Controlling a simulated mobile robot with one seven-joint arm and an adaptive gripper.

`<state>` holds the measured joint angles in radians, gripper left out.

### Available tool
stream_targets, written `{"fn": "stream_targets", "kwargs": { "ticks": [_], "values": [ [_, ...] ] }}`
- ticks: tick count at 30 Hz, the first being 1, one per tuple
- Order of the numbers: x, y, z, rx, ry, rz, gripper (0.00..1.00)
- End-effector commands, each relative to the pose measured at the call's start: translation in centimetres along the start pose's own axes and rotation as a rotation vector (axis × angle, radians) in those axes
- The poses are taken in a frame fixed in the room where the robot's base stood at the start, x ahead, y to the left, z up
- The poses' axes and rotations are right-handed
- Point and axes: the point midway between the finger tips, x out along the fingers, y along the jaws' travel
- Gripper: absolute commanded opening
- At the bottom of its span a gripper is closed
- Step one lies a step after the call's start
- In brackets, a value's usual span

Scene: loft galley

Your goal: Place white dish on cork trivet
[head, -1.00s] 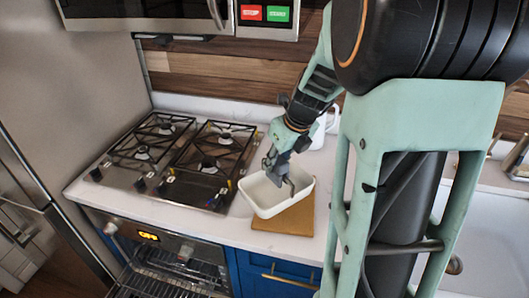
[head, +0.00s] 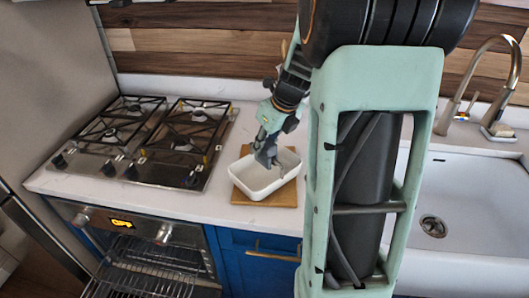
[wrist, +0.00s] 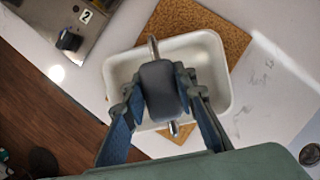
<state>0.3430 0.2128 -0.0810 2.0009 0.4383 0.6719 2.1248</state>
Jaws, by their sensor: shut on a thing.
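The white dish (head: 272,186) is a rectangular, open-topped dish, seen over the cork trivet (head: 287,198) on the counter right of the stove. It covers most of the trivet; tan cork shows at its front and right. I cannot tell whether its base touches the cork.
A gas hob (head: 150,142) with black grates lies left of the dish. The oven (head: 150,268) below stands open with its rack showing. A white sink (head: 455,205) with a tall faucet (head: 470,90) is at the right. Bare counter (head: 222,190) lies between hob and trivet.

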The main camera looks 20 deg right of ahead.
Motion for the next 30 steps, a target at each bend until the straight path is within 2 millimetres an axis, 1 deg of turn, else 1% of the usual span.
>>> {"fn": "stream_targets", "kwargs": {
  "ticks": [1, 9, 13, 14, 18, 26, 29, 30],
  "values": [
    [0.5, -0.1, -0.2, 0.0, -0.003, -0.002, 0.01],
    [0.4, -0.1, -0.1, 0.0, -0.003, -0.002, 0.01],
    [0.7, 0.0, -0.2, 0.0, -0.002, -0.002, 0.01],
    [0.7, 0.0, -0.2, 0.0, -0.001, -0.001, 0.29],
    [0.7, 0.0, -0.2, 0.0, -0.001, -0.001, 0.43],
    [0.6, 0.0, -0.2, 0.0, -0.001, -0.001, 0.43],
    [0.0, 0.0, -0.1, 0.0, -0.003, -0.002, 0.43],
    [-0.5, -0.1, 0.0, 0.0, -0.004, -0.003, 0.43]
  ]
}}
